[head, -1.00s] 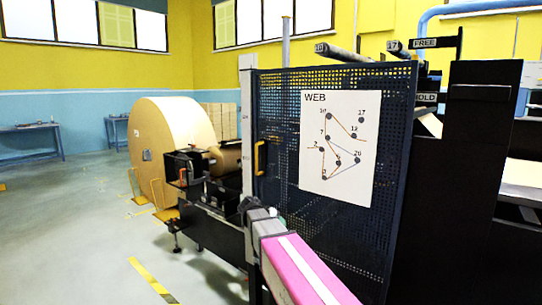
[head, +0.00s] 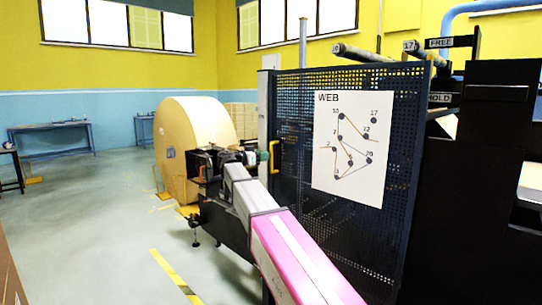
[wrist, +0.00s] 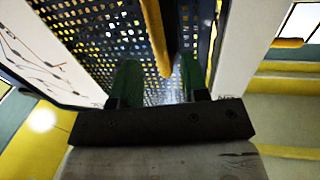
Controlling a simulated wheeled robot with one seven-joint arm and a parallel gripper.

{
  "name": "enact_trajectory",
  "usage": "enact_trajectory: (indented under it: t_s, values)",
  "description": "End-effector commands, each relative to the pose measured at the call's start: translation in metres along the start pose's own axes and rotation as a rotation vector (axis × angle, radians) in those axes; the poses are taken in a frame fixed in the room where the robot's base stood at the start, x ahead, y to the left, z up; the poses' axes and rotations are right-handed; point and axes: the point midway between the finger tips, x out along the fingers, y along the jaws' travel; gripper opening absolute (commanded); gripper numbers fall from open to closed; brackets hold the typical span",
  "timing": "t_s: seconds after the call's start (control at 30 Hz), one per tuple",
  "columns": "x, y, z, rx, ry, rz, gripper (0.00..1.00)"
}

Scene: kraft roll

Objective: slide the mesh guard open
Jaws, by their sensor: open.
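The mesh guard (head: 285,110) is a dark perforated panel with a white WEB diagram sheet (head: 350,148) on it. Its yellow handle (head: 274,157) is an upright bar near the panel's left edge. My gripper (head: 263,157) is just left of the handle in the head view, its fingers small there and partly hard to make out. In the wrist view my gripper (wrist: 158,78) is open with two green fingers. The yellow handle (wrist: 155,38) runs down into the gap between them, and I see no finger closed on it. Contact cannot be told.
A large kraft roll (head: 190,135) stands behind my arm at the left. A pale upright post (head: 263,115) borders the guard's left edge. Dark machine housing (head: 490,170) is on the right. The floor (head: 100,220) at the left is mostly clear, with a striped yellow line.

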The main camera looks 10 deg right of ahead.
Motion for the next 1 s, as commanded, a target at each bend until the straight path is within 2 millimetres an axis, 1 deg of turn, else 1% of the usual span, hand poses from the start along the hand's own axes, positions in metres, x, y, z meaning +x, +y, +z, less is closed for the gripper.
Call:
enact_trajectory:
  t_s: [0.03, 0.1, 0.3, 0.43, 0.7, 0.73, 0.77, 0.8, 0.83, 0.87, 1.0]
  values:
    - [0.01, -0.001, 0.0, 0.0, 0.0, 0.001, 0.41]
    - [0.021, -0.001, 0.0, -0.001, 0.0, 0.001, 0.41]
    - [0.042, -0.001, 0.0, -0.001, -0.001, -0.001, 0.41]
    - [0.048, 0.0, 0.001, -0.001, -0.001, 0.0, 0.41]
    - [0.049, 0.0, 0.001, -0.001, -0.001, -0.001, 0.41]
    - [0.049, 0.0, 0.001, -0.001, -0.001, -0.001, 0.35]
    - [0.049, 0.0, 0.001, -0.001, -0.001, -0.001, 0.25]
    - [0.049, 0.0, 0.001, -0.001, -0.001, -0.001, 0.12]
    - [0.049, 0.0, 0.001, -0.001, -0.001, -0.001, 0.02]
    - [0.049, 0.0, 0.001, -0.001, -0.001, -0.001, 0.0]
    - [0.049, 0.0, 0.001, -0.001, -0.001, -0.001, 0.0]
